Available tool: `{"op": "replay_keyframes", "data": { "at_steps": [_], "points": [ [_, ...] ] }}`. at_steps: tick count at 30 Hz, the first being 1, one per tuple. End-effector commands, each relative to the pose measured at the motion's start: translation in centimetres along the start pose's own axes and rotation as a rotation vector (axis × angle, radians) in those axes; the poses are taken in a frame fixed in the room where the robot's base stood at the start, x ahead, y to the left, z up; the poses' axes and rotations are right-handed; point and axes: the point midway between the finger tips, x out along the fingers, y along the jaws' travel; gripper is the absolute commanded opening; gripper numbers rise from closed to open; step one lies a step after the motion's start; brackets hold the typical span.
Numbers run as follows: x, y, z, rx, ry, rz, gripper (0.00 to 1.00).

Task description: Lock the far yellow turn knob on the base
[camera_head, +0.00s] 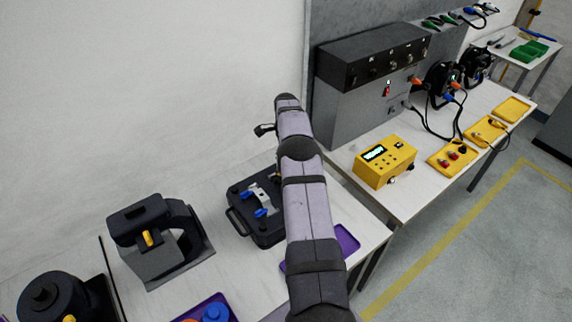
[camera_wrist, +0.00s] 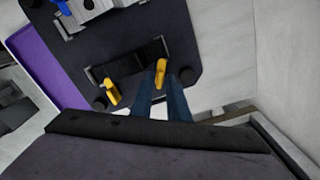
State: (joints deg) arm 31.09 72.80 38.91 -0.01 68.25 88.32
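The black base (camera_head: 268,233) lies on the table in the head view, partly hidden behind my arm. In the wrist view the base (camera_wrist: 130,45) fills the upper middle. One yellow turn knob (camera_wrist: 161,72) stands near its right edge. A second yellow turn knob (camera_wrist: 112,93) stands to the left, clear of the fingers. My gripper (camera_wrist: 160,82) has its two dark blue fingers on either side of the right knob, with a gap between them. I cannot tell whether they press on it. In the head view my gripper and both yellow knobs are hidden.
A metal bracket (camera_head: 263,198) with blue knobs sits on the base. A purple tray (camera_head: 347,240) lies to its right, and a black clamp-like device (camera_head: 150,245) stands to its left. A yellow instrument box (camera_head: 385,162) stands on the table beyond.

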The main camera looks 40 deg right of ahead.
Motion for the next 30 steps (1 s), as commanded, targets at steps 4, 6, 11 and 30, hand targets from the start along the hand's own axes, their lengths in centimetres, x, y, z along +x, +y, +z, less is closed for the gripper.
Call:
{"op": "replay_keyframes", "data": {
  "at_steps": [4,6,11,30],
  "points": [
    [0.07,-0.01,0.00,0.000,0.000,0.000,0.15],
    [0.07,-0.01,0.00,0.000,0.000,0.000,0.15],
    [0.06,0.00,0.00,0.000,0.000,0.000,0.00],
    [0.28,-0.04,0.01,-0.212,0.000,-0.001,0.00]
  ]
}}
